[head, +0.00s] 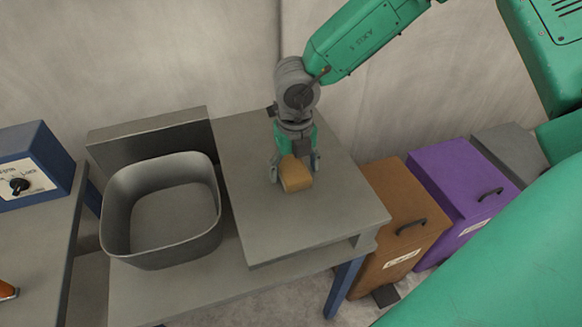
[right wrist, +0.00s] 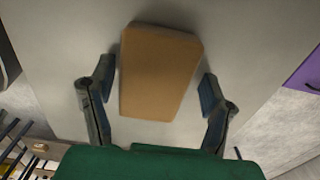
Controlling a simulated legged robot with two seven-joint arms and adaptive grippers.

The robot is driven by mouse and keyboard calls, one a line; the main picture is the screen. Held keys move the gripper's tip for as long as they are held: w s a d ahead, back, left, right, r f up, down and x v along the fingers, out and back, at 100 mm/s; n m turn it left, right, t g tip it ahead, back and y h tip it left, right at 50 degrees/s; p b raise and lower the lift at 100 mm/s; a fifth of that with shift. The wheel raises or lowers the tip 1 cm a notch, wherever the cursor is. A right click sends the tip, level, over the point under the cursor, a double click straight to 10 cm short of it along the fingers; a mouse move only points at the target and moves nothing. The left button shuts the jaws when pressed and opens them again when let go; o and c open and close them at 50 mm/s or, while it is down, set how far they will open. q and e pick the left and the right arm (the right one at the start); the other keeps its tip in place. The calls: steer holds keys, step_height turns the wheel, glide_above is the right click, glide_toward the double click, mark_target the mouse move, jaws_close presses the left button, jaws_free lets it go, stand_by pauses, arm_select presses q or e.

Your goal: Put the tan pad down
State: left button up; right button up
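The tan pad (head: 296,178) is a small block at the grey raised tabletop (head: 330,212) in the head view. It looks to be resting on that surface. My right gripper (head: 294,169) points down over it, one finger on each side. In the right wrist view the pad (right wrist: 158,72) lies between the two fingers of the gripper (right wrist: 157,85), with a gap showing on both sides, so the gripper is open and not closed on it. My left gripper is not in view.
A grey open bin (head: 160,250) stands empty on the lower bench left of the raised top. A blue control box (head: 40,160) is at the far left. Brown (head: 385,255) and purple (head: 465,195) boxes with handles stand at the right. The raised top around the pad is clear.

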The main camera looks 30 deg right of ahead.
mark_target(291, 167)
steer(key=shift+d+f, duration=0.1)
steer(key=shift+d, duration=0.25)
steer(key=shift+d+f+b, duration=0.1)
steer(key=shift+b, duration=0.35)
steer(key=shift+r, duration=0.3)
steer(key=r, duration=0.2)
steer(key=a+r+p, duration=0.1)
steer(key=r, duration=0.4)
steer(key=shift+a, duration=0.35)
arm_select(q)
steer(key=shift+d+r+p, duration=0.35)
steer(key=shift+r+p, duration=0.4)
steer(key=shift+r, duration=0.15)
arm_select(e)
step_height(291, 167, up, 7)
steer(key=shift+d+f, duration=0.2)
steer(key=shift+d, duration=0.15)
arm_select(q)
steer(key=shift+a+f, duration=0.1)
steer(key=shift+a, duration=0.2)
arm_select(e)
steer(key=shift+a, duration=0.25)
